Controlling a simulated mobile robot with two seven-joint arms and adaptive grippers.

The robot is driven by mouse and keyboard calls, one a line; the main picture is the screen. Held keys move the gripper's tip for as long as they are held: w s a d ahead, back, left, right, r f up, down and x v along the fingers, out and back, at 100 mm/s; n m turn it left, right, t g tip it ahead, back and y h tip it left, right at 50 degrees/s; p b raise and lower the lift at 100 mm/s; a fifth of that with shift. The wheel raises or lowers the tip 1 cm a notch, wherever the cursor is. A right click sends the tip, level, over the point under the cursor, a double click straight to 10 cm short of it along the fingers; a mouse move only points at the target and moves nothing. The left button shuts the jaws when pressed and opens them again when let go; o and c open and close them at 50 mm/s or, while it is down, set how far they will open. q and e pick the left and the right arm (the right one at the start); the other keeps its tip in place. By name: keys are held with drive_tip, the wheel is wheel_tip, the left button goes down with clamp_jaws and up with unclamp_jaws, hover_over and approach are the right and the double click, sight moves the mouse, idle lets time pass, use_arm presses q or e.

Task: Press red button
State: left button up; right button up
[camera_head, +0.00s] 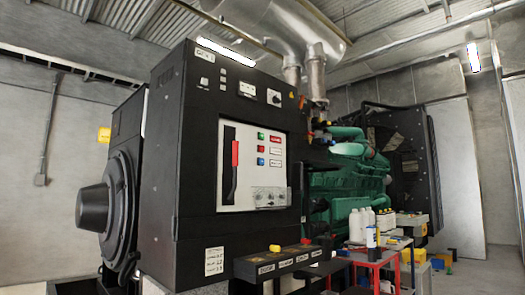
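A small red button (261,149) sits on the white control panel (230,198) of a tall black genset cabinet (195,150). It is in a column between a green button (261,136) above and a blue button (261,161) below. Small labels stand to the right of the buttons. A red lever handle (235,153) is to the left on the same panel. Neither of my grippers is in the head view, so their distance from the button cannot be told.
A dark labelled ledge (290,262) with a yellow knob (275,248) juts out below the panel. Behind on the right are a green engine (345,185), white bottles (366,219) and a red-framed cart (375,265). Bare floor (485,275) shows at the far right.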

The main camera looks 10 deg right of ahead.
clamp_jaws()
idle(1.0)
